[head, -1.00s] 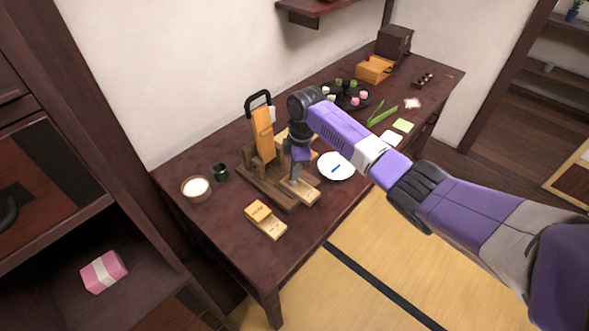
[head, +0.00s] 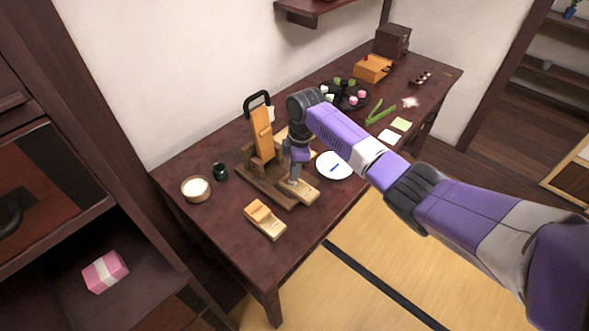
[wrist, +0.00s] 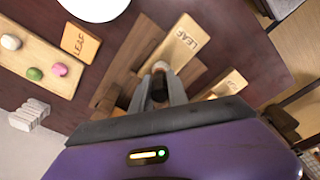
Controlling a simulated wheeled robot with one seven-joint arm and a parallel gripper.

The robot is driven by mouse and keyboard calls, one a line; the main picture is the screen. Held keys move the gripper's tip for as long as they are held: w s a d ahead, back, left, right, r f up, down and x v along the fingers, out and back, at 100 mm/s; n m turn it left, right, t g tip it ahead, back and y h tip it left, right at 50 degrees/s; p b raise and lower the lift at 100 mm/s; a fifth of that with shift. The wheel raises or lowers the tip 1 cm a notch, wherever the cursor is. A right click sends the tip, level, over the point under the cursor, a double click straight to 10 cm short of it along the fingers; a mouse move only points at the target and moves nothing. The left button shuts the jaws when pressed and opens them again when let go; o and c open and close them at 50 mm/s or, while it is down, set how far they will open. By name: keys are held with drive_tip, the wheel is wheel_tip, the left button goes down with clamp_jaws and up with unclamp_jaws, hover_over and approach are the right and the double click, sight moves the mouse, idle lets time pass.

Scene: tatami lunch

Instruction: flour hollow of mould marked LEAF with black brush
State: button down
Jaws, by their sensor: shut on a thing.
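My gripper (wrist: 158,92) is shut on the black brush (wrist: 159,86), seen as a short dark piece between the fingers with a pale round end. The brush end is over the near end of the wooden mould marked LEAF (wrist: 188,43); I cannot tell if it touches. The hollow is mostly hidden by the brush and fingers. In the head view the gripper (head: 294,182) points down at this mould (head: 307,193), at the front of the wooden press base. A small round wooden bowl (head: 196,188) of white flour stands to the left.
A second wooden mould (head: 265,221) lies in front; its lettering is unreadable. The press's upright lever (head: 262,131) stands close behind my gripper. The front-left table corner is clear.

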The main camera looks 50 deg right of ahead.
drive_tip(key=shift+r+p, duration=3.6)
drive_tip(key=shift+r, duration=0.45)
drive_tip(key=shift+s+f+m, duration=0.1)
drive_tip(key=shift+m, duration=0.3)
drive_tip(key=shift+d+r+m, duration=0.2)
drive_tip(key=shift+r+m, duration=0.05)
drive_tip(key=shift+m, duration=0.25)
drive_tip(key=shift+r+m, duration=0.35)
drive_tip(key=shift+m, duration=0.25)
drive_tip(key=s+a+f+m+b, duration=0.1)
drive_tip(key=s+a, duration=0.3)
drive_tip(key=a, duration=0.4)
drive_tip(key=s+a+f+m+h+b, duration=0.1)
drive_tip(key=s+a+f+m, duration=0.3)
drive_tip(key=a, duration=0.5)
drive_tip(key=s+a+f+m+b, duration=0.2)
drive_tip(key=s+a+f, duration=0.1)
drive_tip(key=a, duration=0.5)
drive_tip(key=shift+s+a+f+m, duration=0.3)
drive_tip(key=shift+s+a, duration=0.1)
drive_tip(key=shift+s, duration=0.3)
